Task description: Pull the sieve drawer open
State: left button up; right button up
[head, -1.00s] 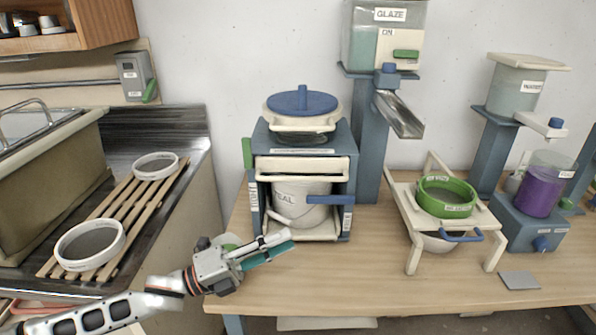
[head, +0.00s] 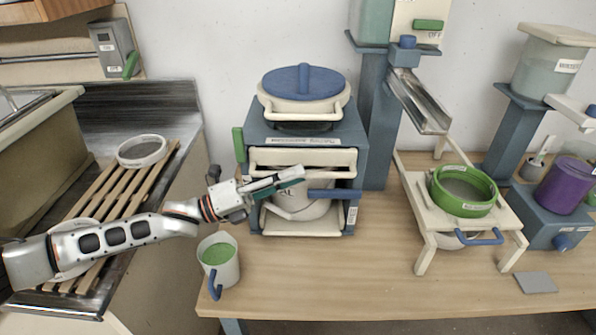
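The blue cabinet (head: 252,138) stands on the bench left of centre. The likely sieve drawer is its cream front panel (head: 325,157), across the upper opening; it looks closed. A blue handle (head: 338,193) sticks out at the right below it. My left gripper (head: 298,177) reaches in from the left, its fingertips in front of the cabinet near the panel's lower edge. I cannot tell whether they touch it or how far apart the fingers are. They partly hide the white bucket (head: 300,208) inside. My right gripper is not in view.
A mug of green glaze (head: 221,262) stands on the bench below my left gripper. A cream stand (head: 415,205) holding a green sieve (head: 463,192) is to the right. The bench (head: 340,275) in front of the cabinet is clear.

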pick_arm(q)
jog(key=shift+x, duration=0.8)
grip_shut()
jog(key=shift+s, duration=0.1)
